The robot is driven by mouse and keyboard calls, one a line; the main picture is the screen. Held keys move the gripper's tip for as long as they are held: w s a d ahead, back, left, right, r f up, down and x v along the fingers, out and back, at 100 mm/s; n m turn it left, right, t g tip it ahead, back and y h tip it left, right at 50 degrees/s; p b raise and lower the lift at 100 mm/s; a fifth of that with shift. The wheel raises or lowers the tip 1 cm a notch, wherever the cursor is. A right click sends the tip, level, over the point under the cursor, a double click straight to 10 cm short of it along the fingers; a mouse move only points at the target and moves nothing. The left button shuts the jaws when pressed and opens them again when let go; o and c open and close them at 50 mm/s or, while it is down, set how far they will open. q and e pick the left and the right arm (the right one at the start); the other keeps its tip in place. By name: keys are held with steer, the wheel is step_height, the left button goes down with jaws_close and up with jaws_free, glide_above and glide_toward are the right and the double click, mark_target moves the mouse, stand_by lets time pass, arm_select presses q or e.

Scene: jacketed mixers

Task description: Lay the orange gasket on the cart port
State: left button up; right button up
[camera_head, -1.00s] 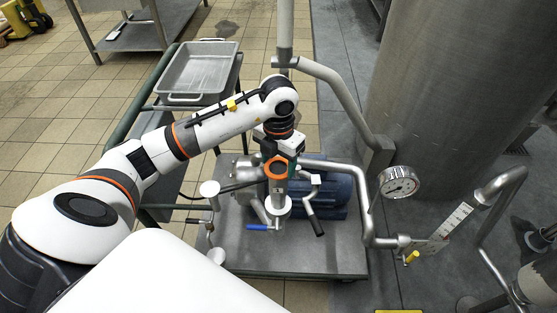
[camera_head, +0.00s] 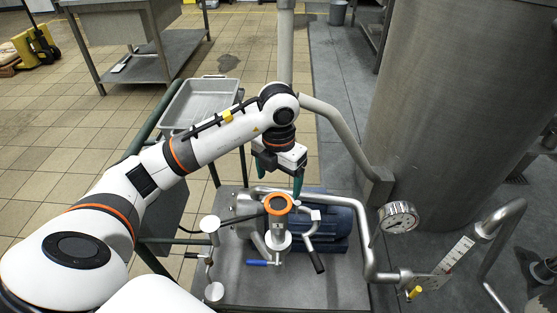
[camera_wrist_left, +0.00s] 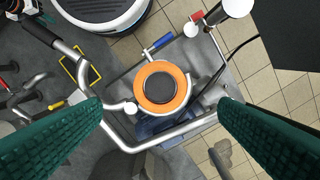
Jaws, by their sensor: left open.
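The orange gasket (camera_head: 267,204) is a flat ring lying on top of the upright steel cart port (camera_head: 279,240), with a dark opening in its middle. In the left wrist view the gasket (camera_wrist_left: 139,88) looks level and roughly centred on the port, whose rim it mostly hides. My left gripper (camera_head: 278,180) is above and just behind the gasket, pointing down. Its green fingers are spread wide with nothing between them, and stand apart from the ring. My right gripper is in neither view.
The cart (camera_head: 250,285) carries a blue motor (camera_head: 335,222), bent pipes and a blue-handled valve (camera_head: 258,263). A pressure gauge (camera_head: 398,217) and a large steel tank (camera_head: 440,100) stand to the right. A grey tray (camera_head: 200,102) sits behind on the left.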

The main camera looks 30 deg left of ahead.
arm_select(q)
step_height(320, 180, up, 5)
steer(key=shift+r+p, duration=0.2)
steer(key=shift+p, duration=0.35)
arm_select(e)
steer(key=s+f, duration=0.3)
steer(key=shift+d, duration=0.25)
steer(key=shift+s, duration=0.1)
